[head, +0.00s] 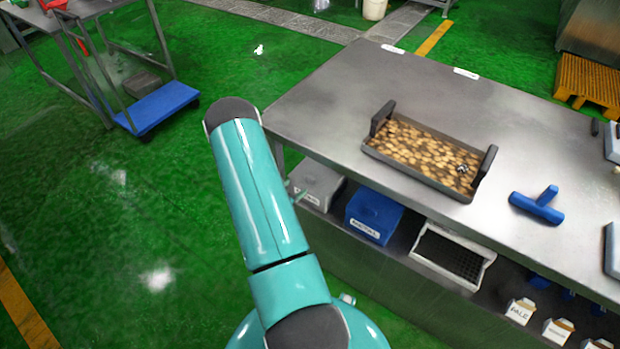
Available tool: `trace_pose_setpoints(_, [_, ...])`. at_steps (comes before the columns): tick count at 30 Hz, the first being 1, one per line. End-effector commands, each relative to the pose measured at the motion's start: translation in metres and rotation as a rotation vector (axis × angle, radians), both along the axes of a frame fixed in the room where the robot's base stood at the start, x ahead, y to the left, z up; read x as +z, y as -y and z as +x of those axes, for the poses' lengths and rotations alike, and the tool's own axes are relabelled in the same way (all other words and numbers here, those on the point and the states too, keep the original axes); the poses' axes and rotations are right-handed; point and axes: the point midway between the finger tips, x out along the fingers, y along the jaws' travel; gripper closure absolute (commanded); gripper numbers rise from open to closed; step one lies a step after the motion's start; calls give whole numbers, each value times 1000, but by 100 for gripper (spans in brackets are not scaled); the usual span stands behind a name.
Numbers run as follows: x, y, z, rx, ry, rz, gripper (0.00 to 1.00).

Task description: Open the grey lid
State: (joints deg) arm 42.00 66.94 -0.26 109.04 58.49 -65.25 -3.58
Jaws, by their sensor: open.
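A grey box with a grey lid (319,181) and a white label on its front stands on the shelf under the steel table's left end. The lid looks shut, as far as it shows. The table edge and my teal arm are close to its outline in the picture. My arm rises in front of the box's left side. A small teal piece shows between the arm and the box; I cannot tell whether it belongs to my gripper. The gripper itself is hidden behind the arm or out of sight.
A blue box (373,213) marked METAL and a white crate (451,254) stand right of the grey box. The steel table (330,110) overhangs them. It bears a tray (378,156) and a blue tool (537,205). The green floor at left is mostly clear.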

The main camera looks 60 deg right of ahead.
Motion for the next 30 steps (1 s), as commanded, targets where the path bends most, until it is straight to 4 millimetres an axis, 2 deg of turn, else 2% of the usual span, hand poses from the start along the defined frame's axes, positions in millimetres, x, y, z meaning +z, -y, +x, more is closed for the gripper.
trace_pose_setpoints(9, [-24, 59, -10, -2, 1, 0, 42])
trace_pose_setpoints(15, [-38, 90, -15, -1, 2, 1, 42])
trace_pose_setpoints(21, [-44, 104, -17, 1, 1, 2, 42])
trace_pose_setpoints(29, [-44, 105, -16, 2, 0, 1, 42])
trace_pose_setpoints(30, [-44, 105, -16, 2, 0, 1, 48])
